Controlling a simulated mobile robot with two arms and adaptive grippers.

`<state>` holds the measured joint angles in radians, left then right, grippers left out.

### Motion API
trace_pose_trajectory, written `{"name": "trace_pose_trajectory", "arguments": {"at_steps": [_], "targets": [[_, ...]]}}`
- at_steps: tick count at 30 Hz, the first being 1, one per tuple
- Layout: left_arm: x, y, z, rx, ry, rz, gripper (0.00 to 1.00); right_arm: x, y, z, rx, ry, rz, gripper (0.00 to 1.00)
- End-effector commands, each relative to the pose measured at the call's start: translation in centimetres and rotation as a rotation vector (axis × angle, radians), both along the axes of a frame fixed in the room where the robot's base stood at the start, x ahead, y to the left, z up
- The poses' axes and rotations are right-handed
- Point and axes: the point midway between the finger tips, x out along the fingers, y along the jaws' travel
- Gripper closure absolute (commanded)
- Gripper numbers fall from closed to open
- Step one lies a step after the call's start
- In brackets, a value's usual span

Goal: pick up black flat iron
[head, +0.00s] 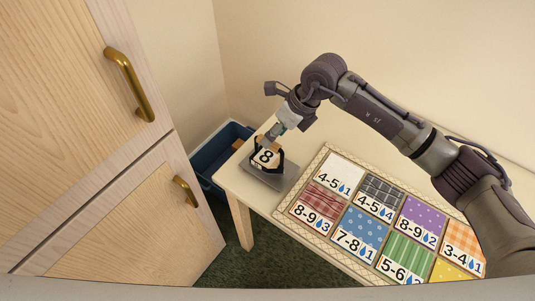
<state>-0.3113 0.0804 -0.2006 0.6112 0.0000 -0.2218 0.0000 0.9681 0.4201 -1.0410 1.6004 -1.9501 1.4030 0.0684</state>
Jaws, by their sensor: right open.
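A dark grey, flat-based thing that looks like the flat iron (284,179) lies at the left end of the pale table, near its corner. A pale patch with a black "8" shows just above it, partly framed by dark fingers. My right gripper (266,164) points down over this spot. Its fingers are apart, one on each side of the patch. The gripper hides much of the iron, and I cannot tell whether the fingers touch it. My left gripper is not in view.
A patterned board (303,184) with numbered fabric squares covers the table right of the iron. A blue bin (207,172) stands on the floor left of the table. A wooden cabinet (90,160) with brass handles fills the left side. A wall stands behind.

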Motion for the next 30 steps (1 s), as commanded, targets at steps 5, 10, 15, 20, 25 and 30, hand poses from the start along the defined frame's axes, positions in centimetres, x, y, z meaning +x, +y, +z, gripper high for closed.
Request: {"name": "trace_pose_trajectory", "arguments": {"at_steps": [5, 10, 15, 20, 25, 30], "targets": [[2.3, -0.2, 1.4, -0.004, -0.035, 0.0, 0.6, 0.3, 1.0, -2.0, -0.001, 0.008, 0.0, 0.44], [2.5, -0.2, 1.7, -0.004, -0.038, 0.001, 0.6, 0.6, 1.8, -4.1, 0.0, 0.004, 0.001, 0.44], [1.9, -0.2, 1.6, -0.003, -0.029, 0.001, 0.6, 0.7, 2.0, -4.6, 0.0, 0.001, 0.001, 0.44], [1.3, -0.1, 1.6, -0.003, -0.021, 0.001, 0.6, 0.7, 2.0, -4.6, 0.0, 0.001, 0.001, 0.49], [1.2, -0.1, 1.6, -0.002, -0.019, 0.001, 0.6, 0.7, 2.0, -4.6, 0.0, 0.001, 0.001, 0.78], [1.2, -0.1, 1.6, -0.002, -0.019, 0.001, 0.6, 0.7, 2.0, -4.6, 0.0, 0.001, 0.001, 1.0]]}}
